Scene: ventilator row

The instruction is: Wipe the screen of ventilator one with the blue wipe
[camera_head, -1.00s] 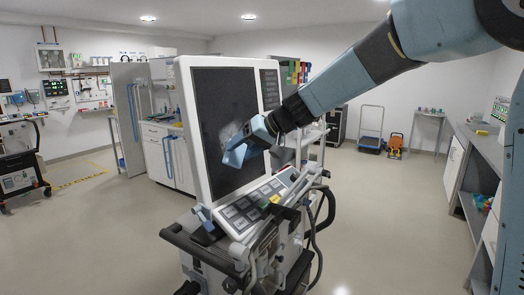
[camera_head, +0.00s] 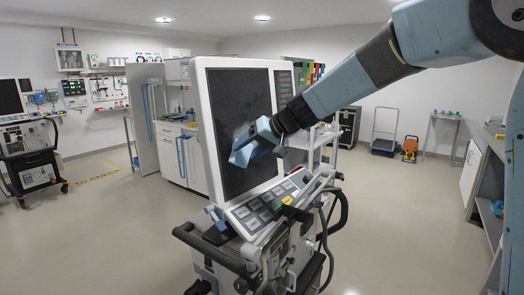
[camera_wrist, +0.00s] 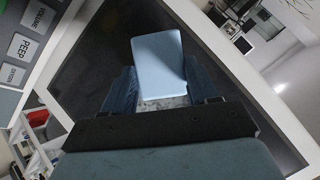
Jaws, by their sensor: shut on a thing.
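The ventilator (camera_head: 204,130) stands in the middle of the head view, with a large dark screen (camera_head: 232,100) in a white frame. The dark screen (camera_wrist: 100,60) also fills much of the wrist view. My gripper (camera_head: 262,140) is in front of the screen's right part. It is shut on the blue wipe (camera_wrist: 158,58), a light blue pad that sticks out past the fingers. The wipe (camera_head: 241,157) is at or very near the glass; I cannot tell whether it touches. A pale smudge shows on the screen beside the wipe, partly hidden by it.
A keypad panel (camera_head: 268,206) with buttons juts out below the screen, with handles and hoses around it. Another machine on wheels (camera_head: 30,150) stands at the far left. A counter (camera_head: 488,150) runs along the right. The floor between is open.

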